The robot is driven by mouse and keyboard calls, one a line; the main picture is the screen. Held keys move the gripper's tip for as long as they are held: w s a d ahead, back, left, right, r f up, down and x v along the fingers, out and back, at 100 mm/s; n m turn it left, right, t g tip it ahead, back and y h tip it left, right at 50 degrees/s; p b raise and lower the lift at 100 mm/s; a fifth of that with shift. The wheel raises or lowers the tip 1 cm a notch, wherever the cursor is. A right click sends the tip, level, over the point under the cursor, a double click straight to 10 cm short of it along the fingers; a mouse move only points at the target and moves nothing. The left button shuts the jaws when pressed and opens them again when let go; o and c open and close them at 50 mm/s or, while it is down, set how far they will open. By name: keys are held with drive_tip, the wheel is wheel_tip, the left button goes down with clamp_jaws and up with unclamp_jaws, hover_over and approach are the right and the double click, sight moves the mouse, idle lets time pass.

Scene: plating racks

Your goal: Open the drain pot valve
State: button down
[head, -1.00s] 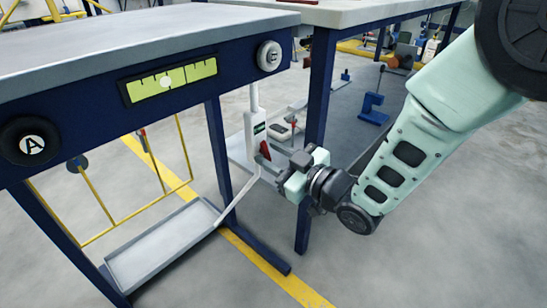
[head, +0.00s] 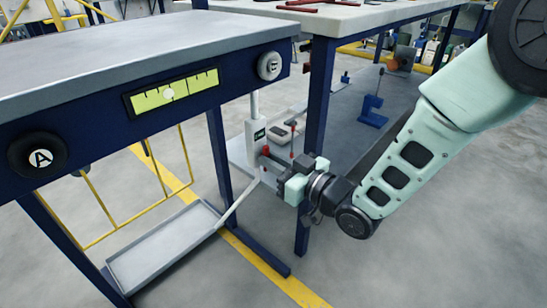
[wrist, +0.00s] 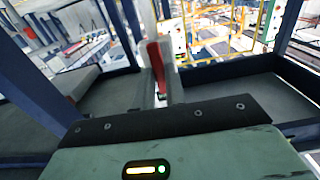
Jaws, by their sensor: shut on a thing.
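The drain pot (head: 256,133) is a slim white upright body with a small green label, under the right end of the grey-topped bench. A white pipe rises from its top, and a pale spout (head: 238,203) slopes down left toward a shallow grey tray (head: 165,246). My gripper (head: 266,160) reaches in from the right at the pot's lower part, its fingers shut on the red valve handle. In the wrist view the red valve handle (wrist: 158,68) stands roughly upright against the white pot, its lower end near my gripper's dark front edge. In the head view my fingers mostly hide the handle.
A blue bench leg (head: 318,135) stands close behind my gripper. A grey lower shelf holding a blue clamp-like stand (head: 372,111) lies to the right. A yellow wire frame (head: 150,210) hangs at left. The floor in front is clear.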

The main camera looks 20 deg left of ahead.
drive_tip(key=c, duration=1.4)
unclamp_jaws()
drive_tip(key=shift+c, duration=0.2)
drive_tip(key=p+v, duration=0.3)
drive_tip(key=v, duration=1.4)
drive_tip(key=shift+d, duration=0.25)
drive_tip(key=shift+s, duration=0.1)
